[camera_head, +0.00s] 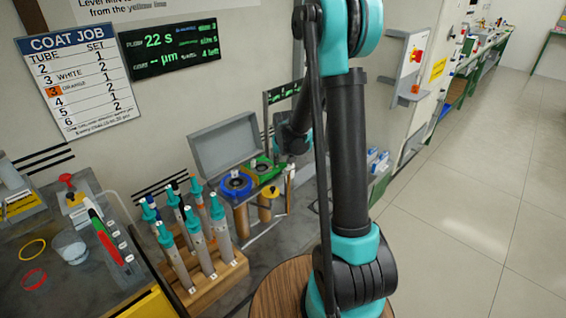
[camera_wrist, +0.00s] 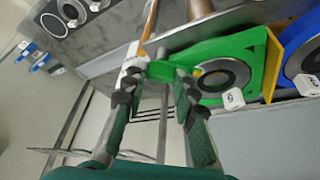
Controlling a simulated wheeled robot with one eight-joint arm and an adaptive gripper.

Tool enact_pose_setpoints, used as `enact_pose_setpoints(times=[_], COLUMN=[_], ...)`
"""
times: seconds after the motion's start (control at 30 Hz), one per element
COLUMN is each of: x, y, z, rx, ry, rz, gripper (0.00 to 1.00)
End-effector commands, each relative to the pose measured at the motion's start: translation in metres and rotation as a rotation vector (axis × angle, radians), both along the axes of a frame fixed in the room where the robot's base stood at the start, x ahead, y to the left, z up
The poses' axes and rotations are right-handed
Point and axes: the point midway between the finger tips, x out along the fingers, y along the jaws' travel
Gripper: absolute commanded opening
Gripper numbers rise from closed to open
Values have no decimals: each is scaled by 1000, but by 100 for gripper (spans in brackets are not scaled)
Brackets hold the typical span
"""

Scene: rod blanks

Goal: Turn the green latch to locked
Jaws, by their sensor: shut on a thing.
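In the wrist view the green latch (camera_wrist: 160,71) is a short green bar at the side of a green block with a round dark-centred port (camera_wrist: 222,76). My gripper (camera_wrist: 156,88) has one dark fingertip on each side of the latch and is shut on it. A small white piece shows beside the left fingertip. In the head view the green block (camera_head: 264,170) sits beside a blue one, below a grey raised lid. My arm reaches in from the right there, and the latch and fingertips cannot be made out. The latch's locked mark is not readable.
A blue block with a round port (camera_head: 236,184) stands next to the green one. A wooden rack (camera_head: 213,278) of several teal-capped tubes stands in front. A grey lid (camera_head: 225,144) rises behind. A beaker (camera_head: 70,246) and coloured rings lie left. Open floor is at right.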

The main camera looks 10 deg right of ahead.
Motion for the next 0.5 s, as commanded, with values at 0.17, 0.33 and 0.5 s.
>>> enact_pose_setpoints(times=[0.17, 0.33, 0.5], x=[0, 0, 0], y=[1, 2, 1], z=[0, 0, 0], rx=[1, 0, 0], ry=[0, 1, 1], rz=[-104, -168, -200], gripper=[0, 0, 0])
